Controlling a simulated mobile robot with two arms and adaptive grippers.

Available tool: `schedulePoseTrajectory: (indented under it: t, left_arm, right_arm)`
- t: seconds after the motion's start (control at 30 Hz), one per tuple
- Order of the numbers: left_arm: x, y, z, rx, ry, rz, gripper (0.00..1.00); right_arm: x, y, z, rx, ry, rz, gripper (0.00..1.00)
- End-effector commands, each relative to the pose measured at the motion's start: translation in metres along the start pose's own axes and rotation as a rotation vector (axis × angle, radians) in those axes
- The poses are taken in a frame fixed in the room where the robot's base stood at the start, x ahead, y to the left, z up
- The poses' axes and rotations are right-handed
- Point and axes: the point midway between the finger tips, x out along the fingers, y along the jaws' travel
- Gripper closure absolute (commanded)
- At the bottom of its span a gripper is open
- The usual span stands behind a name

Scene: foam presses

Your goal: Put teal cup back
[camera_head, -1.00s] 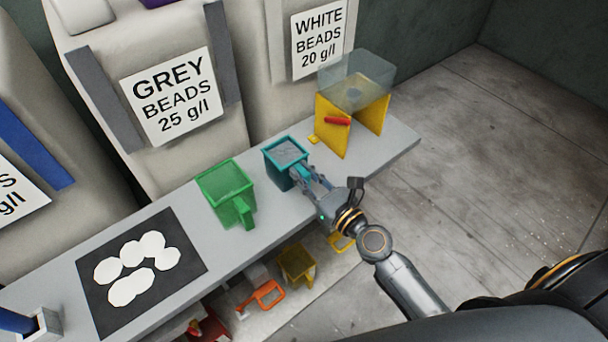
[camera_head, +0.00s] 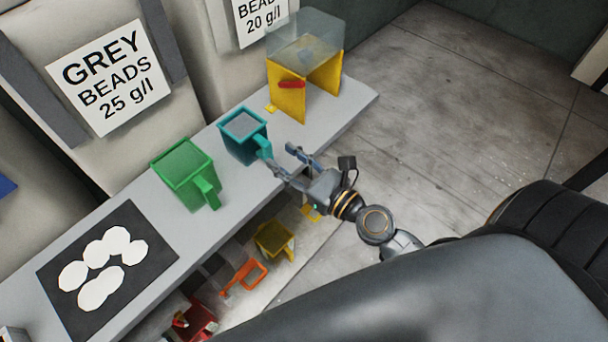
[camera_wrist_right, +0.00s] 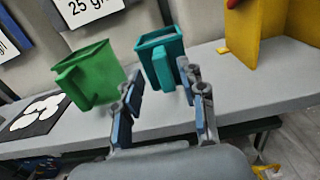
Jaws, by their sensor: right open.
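The teal cup (camera_head: 244,136) stands upright on the grey bench, its handle pointing toward my right gripper, with grey content visible inside. My right gripper (camera_head: 283,160) is open and empty, just in front of the handle and apart from it. In the right wrist view the teal cup (camera_wrist_right: 160,58) is beyond my open fingers (camera_wrist_right: 165,100), a little left of the right finger. My left gripper is not in view.
A green cup (camera_head: 185,172) stands left of the teal cup. A yellow stand with a clear hopper (camera_head: 291,92) is at right. A black mat with white discs (camera_head: 110,262) lies at left. Yellow, orange and red scoops (camera_head: 273,240) are below the bench.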

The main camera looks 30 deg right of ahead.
Motion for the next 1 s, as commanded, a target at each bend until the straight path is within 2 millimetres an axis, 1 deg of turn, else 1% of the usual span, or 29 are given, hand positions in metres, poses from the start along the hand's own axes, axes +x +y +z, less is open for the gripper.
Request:
schedulePoseTrajectory:
  t: [0.03,0.2,0.3,0.43,0.67,0.77,0.83,0.87,0.97,1.0]
  left_arm:
    - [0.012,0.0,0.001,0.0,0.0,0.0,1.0]
    - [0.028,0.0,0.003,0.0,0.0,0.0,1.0]
    - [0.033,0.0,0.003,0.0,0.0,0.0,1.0]
    - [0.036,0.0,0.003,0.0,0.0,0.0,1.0]
    - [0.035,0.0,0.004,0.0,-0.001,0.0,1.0]
    - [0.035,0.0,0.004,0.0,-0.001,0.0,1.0]
    - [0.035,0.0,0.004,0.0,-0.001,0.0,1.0]
    - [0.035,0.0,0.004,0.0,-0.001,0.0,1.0]
    - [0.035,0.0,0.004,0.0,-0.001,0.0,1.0]
    - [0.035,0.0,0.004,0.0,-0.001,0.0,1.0]
  right_arm:
    - [-0.011,0.0,-0.007,-0.001,0.002,0.0,0.59]
    - [-0.037,0.0,-0.006,0.0,0.001,-0.001,0.59]
    - [-0.046,0.0,-0.004,0.001,0.001,0.0,0.59]
    - [-0.052,0.0,-0.002,0.0,0.0,0.0,0.59]
    - [-0.053,0.0,0.001,0.0,-0.001,0.0,0.59]
    - [-0.053,-0.002,-0.005,-0.019,0.009,-0.003,0.59]
    - [-0.052,-0.006,-0.024,-0.084,0.041,-0.012,0.59]
    - [-0.051,-0.009,-0.037,-0.131,0.065,-0.016,0.59]
    - [-0.051,-0.02,-0.101,-0.366,0.185,-0.016,0.59]
    - [-0.054,-0.025,-0.133,-0.488,0.247,-0.002,0.59]
